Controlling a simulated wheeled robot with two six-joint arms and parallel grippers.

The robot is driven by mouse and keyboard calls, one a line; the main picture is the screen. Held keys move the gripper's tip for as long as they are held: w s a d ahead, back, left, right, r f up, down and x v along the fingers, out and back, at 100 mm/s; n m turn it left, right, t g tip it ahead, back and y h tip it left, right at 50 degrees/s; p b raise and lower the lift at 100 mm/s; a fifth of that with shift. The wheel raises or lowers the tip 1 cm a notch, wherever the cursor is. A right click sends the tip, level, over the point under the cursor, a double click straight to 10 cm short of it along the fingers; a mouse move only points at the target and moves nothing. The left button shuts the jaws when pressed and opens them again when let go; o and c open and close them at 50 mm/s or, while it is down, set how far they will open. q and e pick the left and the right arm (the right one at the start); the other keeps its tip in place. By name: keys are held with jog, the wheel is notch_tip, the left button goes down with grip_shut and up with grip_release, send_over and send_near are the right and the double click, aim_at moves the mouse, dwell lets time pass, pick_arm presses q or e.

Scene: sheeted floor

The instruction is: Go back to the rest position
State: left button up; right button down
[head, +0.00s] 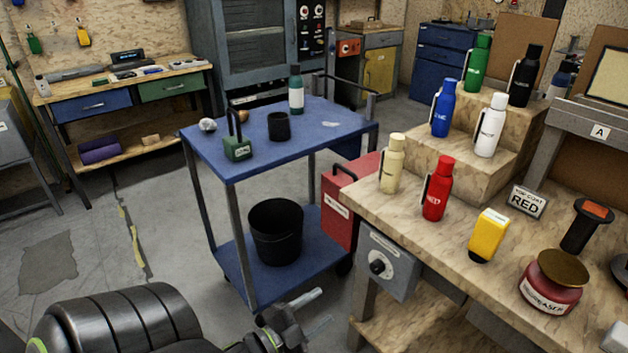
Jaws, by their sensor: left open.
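My left arm (120,318) comes in along the bottom left of the head view. My left gripper (314,310) is at the bottom middle, its two thin pale fingers apart with nothing between them. It points right, in front of the blue cart (182,142) and left of the wooden workbench (400,229). Its fingers appear clear of both. My right gripper is not in view.
The workbench carries several bottles, among them a red one (437,188), a yellow block-like item (488,235) and a red jar (550,284). A grey control box (388,262) hangs on its front. A black bucket (276,232) stands on the cart's lower shelf. Floor at left is open.

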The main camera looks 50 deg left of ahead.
pick_arm(q)
jog(key=shift+s, duration=0.25)
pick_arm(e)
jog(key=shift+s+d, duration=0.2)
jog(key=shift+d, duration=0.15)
pick_arm(q)
jog(key=s+a+f+n+g+y+p, duration=0.2)
jog(key=s+f+n+g+p, duration=0.15)
jog(key=f, duration=0.75)
jog(key=s+a+f+n+g+y+p, duration=0.15)
jog(key=s+f+n+g, duration=0.3)
jog(key=f, duration=0.65)
jog(key=s+d+f+n+g+p, duration=0.1)
jog(key=s+d+f+g, duration=0.1)
jog(key=s, duration=0.4)
jog(key=s+d+f+n+g+h+p, duration=0.1)
jog(key=s+d+f+g+p, duration=0.1)
jog(key=s+f+g, duration=0.2)
jog(key=s+d+f+n+g+p, duration=0.1)
jog(key=s+d+f+n+g, duration=0.1)
jog(key=s+f, duration=0.4)
jog(key=s+d, duration=0.1)
jog(key=s, duration=0.2)
jog(key=shift+s+g+p, duration=0.35)
jog(key=shift+g, duration=0.05)
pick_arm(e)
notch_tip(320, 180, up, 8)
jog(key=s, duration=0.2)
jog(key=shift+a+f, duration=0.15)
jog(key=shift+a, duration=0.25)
